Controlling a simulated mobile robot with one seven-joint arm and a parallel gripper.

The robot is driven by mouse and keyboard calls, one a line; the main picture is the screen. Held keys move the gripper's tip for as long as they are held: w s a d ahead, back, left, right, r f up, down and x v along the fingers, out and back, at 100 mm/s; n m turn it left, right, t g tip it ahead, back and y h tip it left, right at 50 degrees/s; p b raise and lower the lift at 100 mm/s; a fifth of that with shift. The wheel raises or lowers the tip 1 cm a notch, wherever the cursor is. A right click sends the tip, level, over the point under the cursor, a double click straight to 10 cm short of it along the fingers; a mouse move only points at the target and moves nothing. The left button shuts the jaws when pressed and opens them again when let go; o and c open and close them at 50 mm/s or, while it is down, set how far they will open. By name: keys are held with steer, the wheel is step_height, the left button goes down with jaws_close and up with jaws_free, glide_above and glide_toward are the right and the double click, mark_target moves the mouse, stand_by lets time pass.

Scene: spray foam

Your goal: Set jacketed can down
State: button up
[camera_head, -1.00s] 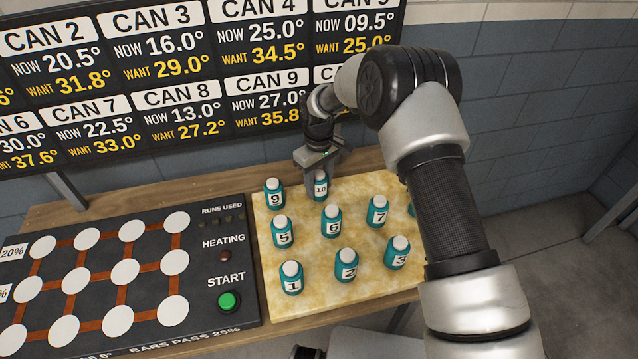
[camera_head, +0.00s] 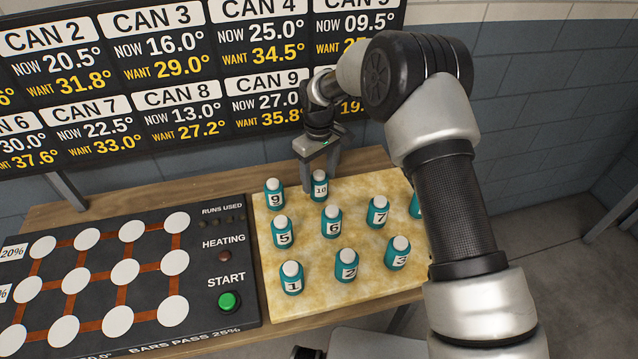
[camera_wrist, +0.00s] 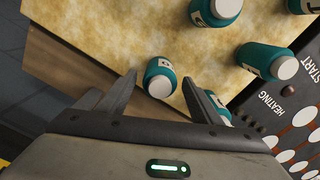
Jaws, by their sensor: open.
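Can 10 (camera_head: 320,186), in a teal jacket with a white cap, stands upright at the back of the pale board (camera_head: 400,292). My gripper (camera_head: 320,180) is open above it. In the wrist view can 10 (camera_wrist: 159,78) shows between the two spread fingers of my gripper (camera_wrist: 160,98), with a gap on each side. Other jacketed cans stand on the board, among them can 9 (camera_head: 274,192) just left of can 10, can 5 (camera_head: 281,232), can 6 (camera_head: 331,222) and can 7 (camera_head: 377,211). A can at the right is partly hidden by my arm.
A black heating panel (camera_head: 195,325) with white round pads and a green START button (camera_head: 229,301) lies left of the board. A temperature sign (camera_head: 180,85) stands behind the table. Cans 1 (camera_head: 291,279), 2 (camera_head: 346,266) and 3 (camera_head: 397,253) line the board's front.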

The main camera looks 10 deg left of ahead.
step_height(320, 180, up, 9)
steer(key=shift+f, duration=0.1)
steer(key=shift+d+r, duration=0.2)
steer(key=shift+r, duration=0.1)
steer(key=s+d+r+m+t, duration=0.1)
steer(key=s+d+r+m, duration=0.3)
steer(key=d+r, duration=0.5)
steer(key=s+d+r+m+t, duration=0.1)
steer(key=s+d+r+t, duration=0.1)
steer(key=s+d+r, duration=0.75)
steer(key=s+d+r+m+t, duration=0.1)
steer(key=s+d, duration=0.3)
steer(key=s, duration=0.4)
steer(key=s+d+r+m+t, duration=0.1)
steer(key=s+d+m, duration=0.3)
steer(key=s, duration=0.4)
steer(key=shift+s+d+m+t, duration=0.15)
steer(key=shift+d+m+t, duration=0.15)
